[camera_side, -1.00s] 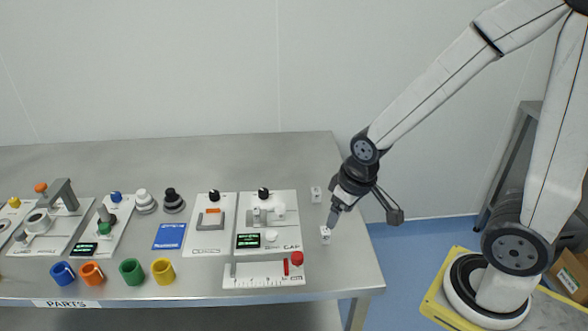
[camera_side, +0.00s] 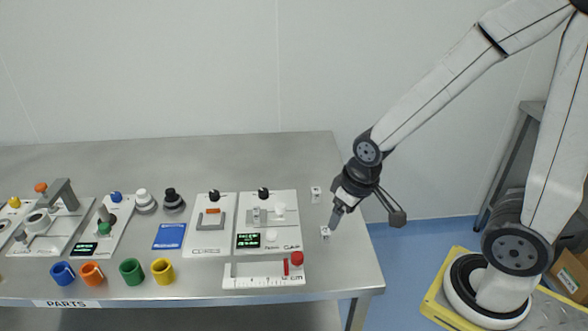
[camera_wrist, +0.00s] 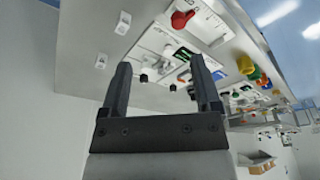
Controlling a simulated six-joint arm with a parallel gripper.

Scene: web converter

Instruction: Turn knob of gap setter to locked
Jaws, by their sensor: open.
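The gap setter appears to be the white panel (camera_side: 285,229) at the right of the row of devices in the side view, with a dark green-lit display (camera_side: 248,241). A black knob (camera_side: 263,193) stands at its back edge; the knob's pointer and marks are too small to read. The panel (camera_wrist: 160,47) also shows in the wrist view, beyond my fingertips, with a small black knob (camera_wrist: 144,78) at its near edge. My gripper (camera_side: 334,224) is open and empty, above the table's right end, to the right of the panel and apart from it. Its two fingers (camera_wrist: 160,63) frame the wrist view.
Two small white blocks (camera_side: 316,194) (camera_side: 325,231) sit near my gripper. A ruled white base with a red knob (camera_side: 297,258) lies in front of the panel. A clamp panel (camera_side: 207,242) stands left of it. Coloured rings (camera_side: 162,271) line the front. The back of the table is clear.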

